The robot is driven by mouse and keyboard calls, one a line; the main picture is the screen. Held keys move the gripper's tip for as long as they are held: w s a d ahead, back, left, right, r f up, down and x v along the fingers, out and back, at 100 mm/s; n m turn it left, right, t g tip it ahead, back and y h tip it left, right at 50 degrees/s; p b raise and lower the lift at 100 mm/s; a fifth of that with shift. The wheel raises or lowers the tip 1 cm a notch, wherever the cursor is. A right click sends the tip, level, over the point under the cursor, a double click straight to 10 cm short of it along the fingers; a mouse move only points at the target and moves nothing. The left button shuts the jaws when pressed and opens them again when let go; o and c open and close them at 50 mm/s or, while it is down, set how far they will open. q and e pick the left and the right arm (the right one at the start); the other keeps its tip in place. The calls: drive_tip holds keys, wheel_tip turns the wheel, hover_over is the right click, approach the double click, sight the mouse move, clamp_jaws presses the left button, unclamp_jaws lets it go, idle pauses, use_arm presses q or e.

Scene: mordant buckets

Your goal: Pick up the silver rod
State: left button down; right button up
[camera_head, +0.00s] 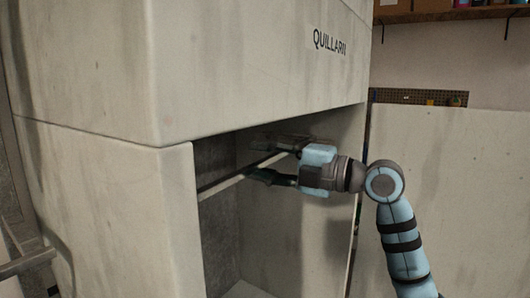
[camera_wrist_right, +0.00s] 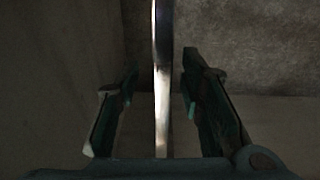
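The silver rod (camera_head: 228,182) runs across the opening of a large pale cabinet, rising from its left edge toward my right gripper (camera_head: 259,161). It also shows in the right wrist view as a narrow shiny bar (camera_wrist_right: 162,75), running from the top edge down between the fingers. My right gripper is open, with one finger on each side of the rod. Gaps show between the rod and both fingers in the wrist view. The rod's far right part is hidden by the gripper. My left gripper is not in view.
The pale cabinet (camera_head: 90,75) marked "QUILLARII" overhangs the dark recess. Its left front wall (camera_head: 110,210) and the recess's right side wall (camera_head: 300,225) are close around my arm. A pale panel (camera_head: 460,190) stands at right. A shelf (camera_head: 450,14) is high behind.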

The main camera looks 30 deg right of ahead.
drive_tip(key=shift+w+f, duration=0.1)
drive_tip(key=shift+f, duration=0.05)
drive_tip(key=shift+c, duration=1)
clamp_jaws()
